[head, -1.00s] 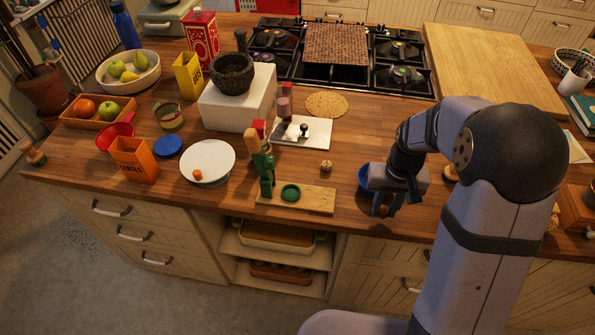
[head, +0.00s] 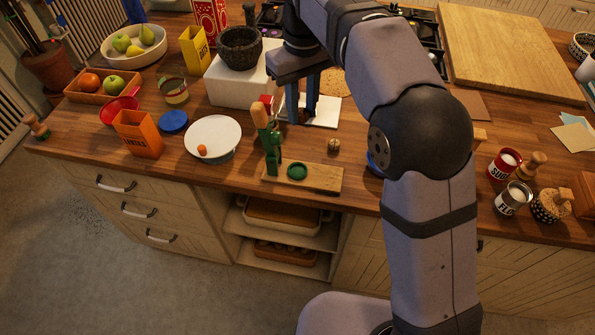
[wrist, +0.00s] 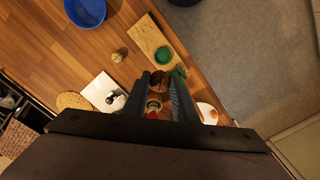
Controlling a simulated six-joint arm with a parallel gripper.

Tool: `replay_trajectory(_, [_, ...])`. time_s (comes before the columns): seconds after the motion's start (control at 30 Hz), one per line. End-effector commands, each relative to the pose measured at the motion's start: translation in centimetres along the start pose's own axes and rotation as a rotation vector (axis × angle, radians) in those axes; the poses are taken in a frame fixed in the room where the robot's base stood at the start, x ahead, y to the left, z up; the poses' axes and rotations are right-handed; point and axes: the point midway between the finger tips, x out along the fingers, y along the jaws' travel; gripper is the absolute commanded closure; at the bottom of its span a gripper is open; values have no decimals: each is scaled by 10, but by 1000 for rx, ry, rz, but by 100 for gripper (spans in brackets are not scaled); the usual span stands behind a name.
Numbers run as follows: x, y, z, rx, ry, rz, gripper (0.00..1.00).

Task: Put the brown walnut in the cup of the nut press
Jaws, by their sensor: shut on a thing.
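My gripper (head: 300,112) is shut on the brown walnut (wrist: 160,80), whose dark shell shows between the fingertips in the wrist view. It is raised above the counter, behind and a little right of the nut press. The nut press (head: 272,150) has a green body and a wooden handle and stands on a pale wooden board (head: 325,179). Its green cup (head: 297,171) is on the board to the right of the body, and it also shows in the wrist view (wrist: 163,55). The cup looks empty.
A lighter nut (head: 333,146) lies on the counter behind the board. A white tray (head: 322,111) is below and behind my gripper, beside a white block (head: 228,88) bearing a mortar (head: 240,48). A white plate (head: 213,135) with a small orange thing stands left of the press.

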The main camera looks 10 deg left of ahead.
Motion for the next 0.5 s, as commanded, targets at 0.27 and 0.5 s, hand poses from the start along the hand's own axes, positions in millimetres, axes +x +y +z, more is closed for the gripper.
replay_trajectory(0.27, [-7,-10,-2,-30,-2,0,99])
replay_trajectory(0.5, [20,-10,-1,-28,-5,-1,99])
